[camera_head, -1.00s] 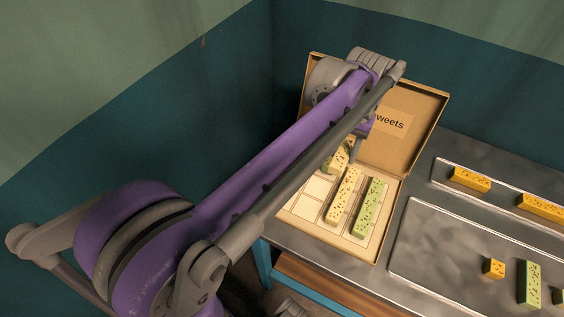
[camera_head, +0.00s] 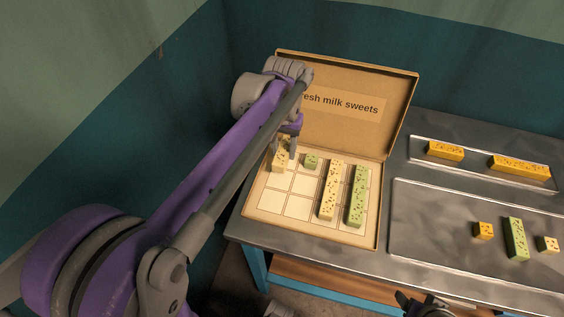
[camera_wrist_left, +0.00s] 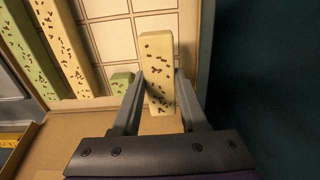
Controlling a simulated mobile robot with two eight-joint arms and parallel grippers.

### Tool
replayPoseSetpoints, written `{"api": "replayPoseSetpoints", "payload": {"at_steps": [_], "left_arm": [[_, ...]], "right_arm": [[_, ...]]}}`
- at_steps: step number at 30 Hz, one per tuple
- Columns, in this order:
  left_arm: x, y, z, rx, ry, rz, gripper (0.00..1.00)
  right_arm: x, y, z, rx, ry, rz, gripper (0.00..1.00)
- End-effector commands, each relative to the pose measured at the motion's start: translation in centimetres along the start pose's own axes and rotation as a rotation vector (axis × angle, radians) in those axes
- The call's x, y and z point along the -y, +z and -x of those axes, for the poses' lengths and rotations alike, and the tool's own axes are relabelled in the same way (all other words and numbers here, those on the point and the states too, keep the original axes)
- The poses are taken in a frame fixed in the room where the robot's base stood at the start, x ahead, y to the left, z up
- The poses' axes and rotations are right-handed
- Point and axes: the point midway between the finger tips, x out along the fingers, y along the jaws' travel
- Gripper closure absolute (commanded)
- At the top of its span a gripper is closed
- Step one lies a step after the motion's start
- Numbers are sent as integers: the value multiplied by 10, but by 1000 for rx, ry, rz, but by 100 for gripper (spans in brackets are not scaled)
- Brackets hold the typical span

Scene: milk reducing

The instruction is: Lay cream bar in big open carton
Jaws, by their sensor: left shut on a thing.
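My left gripper (camera_head: 284,150) is shut on a short cream bar with dark flecks (camera_head: 279,161). It holds the bar over the back left cells of the big open carton (camera_head: 308,230). In the left wrist view the cream bar (camera_wrist_left: 158,70) sits between both fingers, lengthwise along the cells; I cannot tell whether it touches the carton floor. The carton's lid stands open at the back, its label partly hidden by my arm. A dark part at the bottom edge looks like my right gripper (camera_head: 425,304), mostly cut off.
In the carton are a small green piece (camera_head: 311,161), a long cream bar (camera_head: 331,190) and a long green bar (camera_head: 357,196). Front left cells are empty. Right of it, a narrow tray (camera_head: 468,171) holds yellow bars, and a larger tray (camera_head: 440,250) holds an orange cube, green bar and cream cube.

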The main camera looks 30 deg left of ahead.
Motion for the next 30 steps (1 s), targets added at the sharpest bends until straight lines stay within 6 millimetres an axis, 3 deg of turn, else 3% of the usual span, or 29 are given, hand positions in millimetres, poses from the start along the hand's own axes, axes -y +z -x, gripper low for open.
{"api": "replayPoseSetpoints", "payload": {"at_steps": [12, 24, 25, 30], "left_arm": [[0, 0, -49, 0, 0, 0, 100], [0, 0, -54, 0, 0, 0, 100], [0, 0, -55, 0, 0, 0, 55], [0, 0, -54, 0, 0, 0, 27]], "right_arm": [[0, 3, -5, 2, 0, 0, 27], [0, 4, -7, 3, 0, 0, 27], [0, 4, -7, 3, 0, 0, 27], [0, 4, -6, 2, 0, 0, 27]]}}
